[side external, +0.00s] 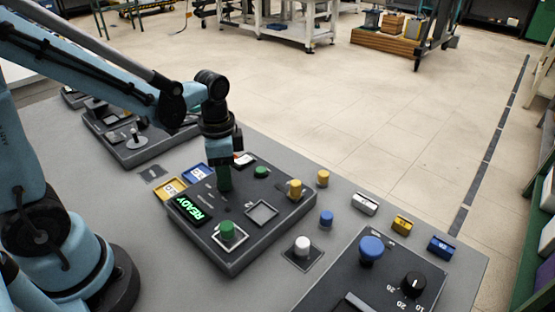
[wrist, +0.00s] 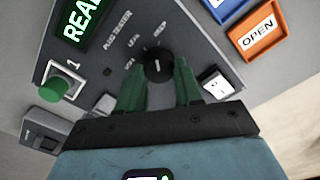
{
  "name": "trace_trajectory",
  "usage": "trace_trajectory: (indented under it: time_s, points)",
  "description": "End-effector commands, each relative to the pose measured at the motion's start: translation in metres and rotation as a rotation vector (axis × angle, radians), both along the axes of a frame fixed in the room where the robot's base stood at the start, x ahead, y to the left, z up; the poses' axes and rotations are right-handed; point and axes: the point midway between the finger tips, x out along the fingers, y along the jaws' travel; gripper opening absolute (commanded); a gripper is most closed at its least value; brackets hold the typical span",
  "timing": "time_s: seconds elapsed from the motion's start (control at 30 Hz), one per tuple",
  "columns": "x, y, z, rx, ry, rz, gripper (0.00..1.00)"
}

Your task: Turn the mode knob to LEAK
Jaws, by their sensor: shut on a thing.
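The mode knob (wrist: 158,66) is round and black with a short white pointer mark, on the dark plug tester panel. It lies between the green fingertips of my gripper (wrist: 160,72), which are shut on it. Labels sit around it: LEAK (wrist: 134,42) is up and left, one label is above, and one is to the lower left; the last two are too blurred to read surely. The pointer points roughly upward in the wrist view, apparently right of LEAK. In the side view my gripper (side external: 224,184) reaches down onto the panel (side external: 236,262) and hides the knob.
The panel's lit READY display (side external: 190,209), green button (side external: 228,229) and empty square recess (side external: 262,211) are close by. Yellow (side external: 323,178), blue (side external: 326,218) and white (side external: 302,245) plugs stand to the right. Another panel with a blue knob (side external: 371,248) is at lower right.

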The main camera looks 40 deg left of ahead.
Motion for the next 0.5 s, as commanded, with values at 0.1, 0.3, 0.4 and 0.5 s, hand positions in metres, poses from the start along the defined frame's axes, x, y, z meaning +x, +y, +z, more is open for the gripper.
trace_trajectory:
  time_s: [0.1,0.3,0.4,0.5]
  points:
    - [0.0002,0.0002,0.0002,0.000,0.001,0.094,0.04]
    - [0.0004,0.0007,0.0003,0.000,0.001,0.266,0.04]
    - [0.0004,0.0009,0.0003,0.000,0.001,0.349,0.04]
    - [0.0005,0.0011,0.0003,0.000,0.001,0.422,0.04]
